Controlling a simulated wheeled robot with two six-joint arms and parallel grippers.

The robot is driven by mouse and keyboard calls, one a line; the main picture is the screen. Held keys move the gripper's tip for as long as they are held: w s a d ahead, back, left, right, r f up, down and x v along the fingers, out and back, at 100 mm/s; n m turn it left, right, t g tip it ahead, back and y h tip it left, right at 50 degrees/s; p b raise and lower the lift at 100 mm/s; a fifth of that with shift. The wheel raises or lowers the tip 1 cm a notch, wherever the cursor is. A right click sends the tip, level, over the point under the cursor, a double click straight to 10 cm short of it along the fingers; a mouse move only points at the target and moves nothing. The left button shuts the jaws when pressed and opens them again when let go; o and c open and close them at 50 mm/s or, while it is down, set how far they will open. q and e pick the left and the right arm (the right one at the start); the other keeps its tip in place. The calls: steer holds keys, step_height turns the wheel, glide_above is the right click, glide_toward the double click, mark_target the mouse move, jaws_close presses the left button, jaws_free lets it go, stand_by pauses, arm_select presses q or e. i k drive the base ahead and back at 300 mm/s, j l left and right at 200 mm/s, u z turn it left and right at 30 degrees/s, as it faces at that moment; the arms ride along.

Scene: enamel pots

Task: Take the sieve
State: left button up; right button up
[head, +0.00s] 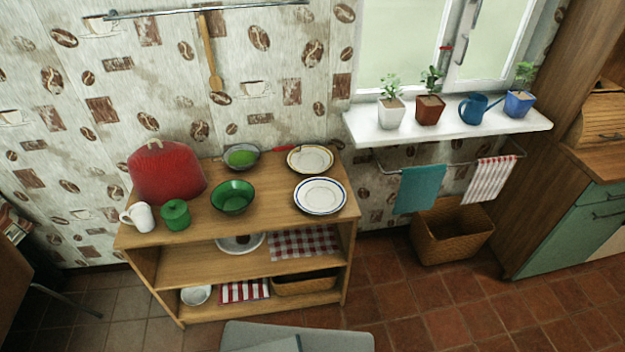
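A round, shallow grey-rimmed piece (241,148) lies at the back of the wooden shelf unit's top, against the wall. Something green (241,158) shows inside it. A red handle (285,148) seems to run from it to the right, towards a plate. It looks most like the sieve, but at this size I cannot make out a mesh. A dark green bowl (233,198) stands in front of it. Neither of my grippers is in view.
Potted plants stand on the windowsill (365,128). A wicker basket (450,232) stands on the floor to the right.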

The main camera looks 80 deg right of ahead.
mark_target(241, 156)
steer(key=z, duration=2.95)
